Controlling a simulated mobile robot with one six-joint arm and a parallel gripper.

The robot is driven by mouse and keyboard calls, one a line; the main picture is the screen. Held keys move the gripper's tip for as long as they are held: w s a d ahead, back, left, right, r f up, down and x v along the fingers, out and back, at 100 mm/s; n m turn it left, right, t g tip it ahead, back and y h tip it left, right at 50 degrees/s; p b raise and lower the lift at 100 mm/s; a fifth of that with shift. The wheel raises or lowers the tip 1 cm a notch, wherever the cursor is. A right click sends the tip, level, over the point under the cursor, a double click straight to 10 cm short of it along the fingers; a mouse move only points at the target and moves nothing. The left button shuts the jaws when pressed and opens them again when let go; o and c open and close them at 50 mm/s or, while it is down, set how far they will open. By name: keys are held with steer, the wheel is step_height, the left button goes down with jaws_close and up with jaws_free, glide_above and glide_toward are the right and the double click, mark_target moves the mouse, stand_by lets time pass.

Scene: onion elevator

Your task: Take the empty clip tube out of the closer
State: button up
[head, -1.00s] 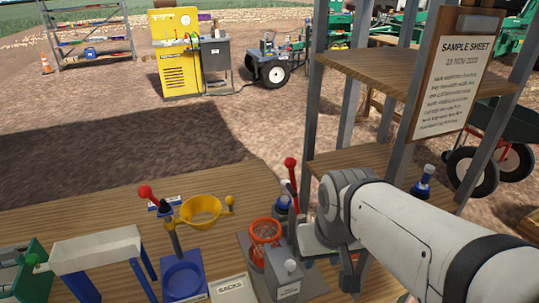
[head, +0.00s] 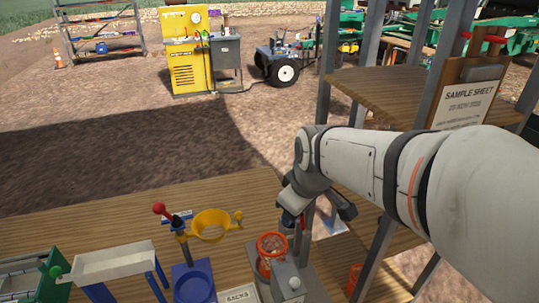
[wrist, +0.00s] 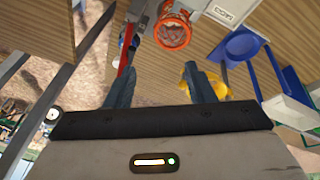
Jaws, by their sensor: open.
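The closer (head: 286,275) stands on the bench at the lower middle of the head view, a grey machine with an orange ring basket (head: 272,246). In the wrist view the closer (wrist: 139,17) is at the top, with the orange basket (wrist: 173,32) and a red lever (wrist: 122,88). My gripper (wrist: 163,84) is open, with nothing between its fingers. The red lever shows beside its left finger in that view. In the head view my gripper is beside and above the closer, partly hidden by my arm. I cannot make out the clip tube for certain.
A yellow ring funnel (head: 211,225) over a blue stand (head: 193,284) and a white tray (head: 115,262) are left of the closer. A sacks label (head: 238,295) lies near it. A wooden shelf with grey posts (head: 400,93) stands at the right, close to my arm.

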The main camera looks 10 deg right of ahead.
steer(key=w+a+r+n+p, duration=0.2)
steer(key=w+r+n, duration=0.15)
steer(key=w, duration=0.25)
steer(key=w+d+f+m+g+b, duration=0.1)
steer(key=w+f+b, duration=0.1)
steer(key=w+f, duration=0.1)
steer(key=w+d+f+m+g+b, duration=0.1)
steer(key=w+d+f+m+b, duration=0.1)
steer(key=w+f, duration=0.2)
steer(key=w+d+f+m+g+b, duration=0.1)
steer(key=w+d+f+g+b, duration=0.1)
steer(key=f, duration=0.3)
steer(key=shift+w+d+f+m+h, duration=0.1)
steer(key=shift+w+f+m+h, duration=0.1)
steer(key=shift+w, duration=0.15)
steer(key=shift+w+d+f+m+h, duration=0.1)
steer(key=shift+w+f, duration=0.05)
steer(key=shift+w, duration=0.2)
step_height(320, 180, down, 8)
steer(key=shift+w+r+p, duration=0.15)
steer(key=shift+p, duration=0.35)
steer(key=c, duration=1.1)
